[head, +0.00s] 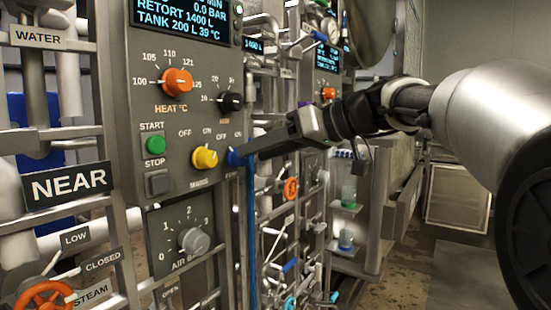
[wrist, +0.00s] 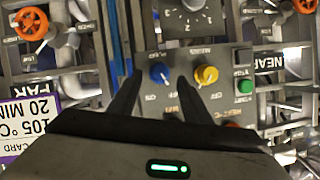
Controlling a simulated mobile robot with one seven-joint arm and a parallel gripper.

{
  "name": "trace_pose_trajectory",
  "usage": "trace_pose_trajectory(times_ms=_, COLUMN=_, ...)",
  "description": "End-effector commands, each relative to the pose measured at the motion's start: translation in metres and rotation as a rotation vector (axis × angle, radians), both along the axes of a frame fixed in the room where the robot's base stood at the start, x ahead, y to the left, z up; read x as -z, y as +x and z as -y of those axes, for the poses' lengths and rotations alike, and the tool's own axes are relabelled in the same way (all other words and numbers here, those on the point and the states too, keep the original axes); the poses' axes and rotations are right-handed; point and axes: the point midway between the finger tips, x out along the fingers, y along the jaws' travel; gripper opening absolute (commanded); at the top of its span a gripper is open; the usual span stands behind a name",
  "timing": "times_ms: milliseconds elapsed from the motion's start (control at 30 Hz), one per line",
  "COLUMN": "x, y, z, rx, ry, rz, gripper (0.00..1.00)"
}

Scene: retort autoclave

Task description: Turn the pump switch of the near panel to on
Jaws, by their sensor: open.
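The near panel (head: 200,110) is a grey box with knobs, beside a black NEAR sign (head: 69,184). Its blue pump switch (head: 235,158) sits at the lower right, right of the yellow mains knob (head: 205,157). My gripper (head: 246,153) reaches in from the right, its fingers at the blue switch and partly hiding it. In the wrist view, turned upside down, the blue switch (wrist: 160,73) lies between the two open, spread fingertips, with a gap visible on each side.
The yellow knob (wrist: 206,75) is close beside one finger. The panel also has an orange heat knob (head: 177,82), a black knob (head: 231,101) and a green start button (head: 155,145). Below is a grey air knob (head: 193,241). Pipes and another panel (head: 327,70) stand to the right.

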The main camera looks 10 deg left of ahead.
Motion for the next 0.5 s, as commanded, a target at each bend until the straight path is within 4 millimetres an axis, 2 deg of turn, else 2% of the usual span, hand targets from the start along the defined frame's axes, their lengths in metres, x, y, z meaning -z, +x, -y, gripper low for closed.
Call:
trace_pose_trajectory(times_ms=33, x=0.004, y=0.002, z=-0.009, rx=-0.002, ry=0.000, rz=0.000, gripper=0.44)
trace_pose_trajectory(times_ms=200, x=0.010, y=0.008, z=-0.025, rx=0.000, ry=0.001, rz=0.001, gripper=0.44)
trace_pose_trajectory(times_ms=500, x=0.013, y=0.009, z=-0.032, rx=0.001, ry=0.001, rz=0.001, gripper=0.44)
